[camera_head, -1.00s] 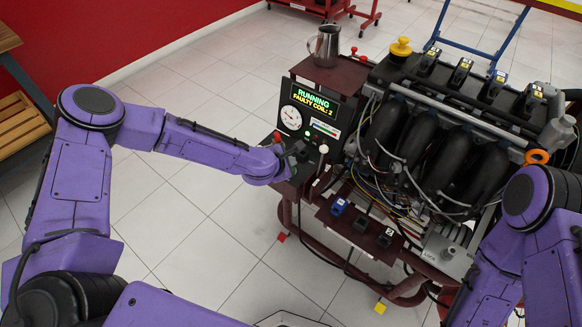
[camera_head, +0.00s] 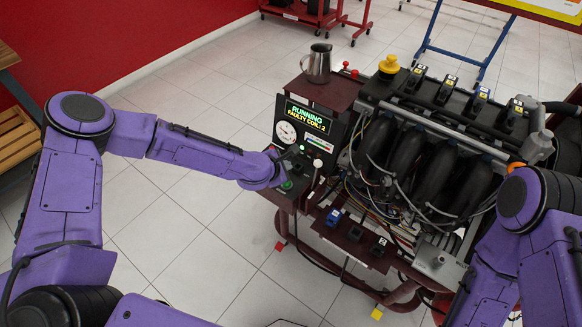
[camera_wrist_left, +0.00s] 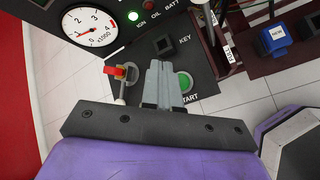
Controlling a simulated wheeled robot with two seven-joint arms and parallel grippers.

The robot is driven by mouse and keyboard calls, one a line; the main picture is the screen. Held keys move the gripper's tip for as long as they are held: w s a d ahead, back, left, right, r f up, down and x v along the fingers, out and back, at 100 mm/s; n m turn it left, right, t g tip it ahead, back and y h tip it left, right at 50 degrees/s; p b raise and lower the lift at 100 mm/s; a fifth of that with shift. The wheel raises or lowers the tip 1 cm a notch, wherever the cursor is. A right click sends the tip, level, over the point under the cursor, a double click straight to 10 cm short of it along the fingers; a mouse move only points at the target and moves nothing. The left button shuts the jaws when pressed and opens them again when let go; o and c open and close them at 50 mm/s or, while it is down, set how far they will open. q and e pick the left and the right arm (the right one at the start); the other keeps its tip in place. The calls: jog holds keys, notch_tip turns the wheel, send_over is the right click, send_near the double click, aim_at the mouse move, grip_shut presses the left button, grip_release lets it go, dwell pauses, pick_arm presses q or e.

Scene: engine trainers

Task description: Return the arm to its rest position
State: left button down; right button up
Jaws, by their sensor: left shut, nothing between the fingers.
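My left arm comes in from the left in the head view, and its gripper (camera_head: 294,167) is at the control panel of the engine trainer. In the left wrist view the gripper's fingers (camera_wrist_left: 161,82) are together and empty, in front of the panel. The green START button (camera_wrist_left: 185,82) shows just right of the fingers, and the dark KEY switch (camera_wrist_left: 164,45) lies beyond their tips. I cannot tell whether the fingers touch the panel. My right arm shows at the right edge of the head view; its gripper is out of view.
The panel display (camera_head: 307,117) reads RUNNING, FAULTY COIL: 2. A metal jug (camera_head: 318,64) stands on top of the panel box. A red-tipped toggle (camera_wrist_left: 118,73) is left of the fingers. The engine (camera_head: 430,140) fills the right side. Floor left of the trainer is clear.

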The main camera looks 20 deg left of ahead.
pick_arm(q)
jog(key=shift+a, duration=0.1)
jog(key=s+f+m+g+y, duration=0.2)
jog(key=s+f+m, duration=0.65)
jog(key=s, duration=0.55)
jog(key=s+a+f+m+g+y, duration=0.1)
jog(key=s+a+m, duration=0.3)
jog(key=s, duration=0.7)
jog(key=s+a+f+m+g+y, duration=0.2)
jog(key=s+a+m, duration=0.3)
jog(key=s+a, duration=0.4)
jog(key=shift+s+f+g+y, duration=0.3)
jog(key=shift+s+g, duration=0.1)
jog(key=shift+s, duration=0.6)
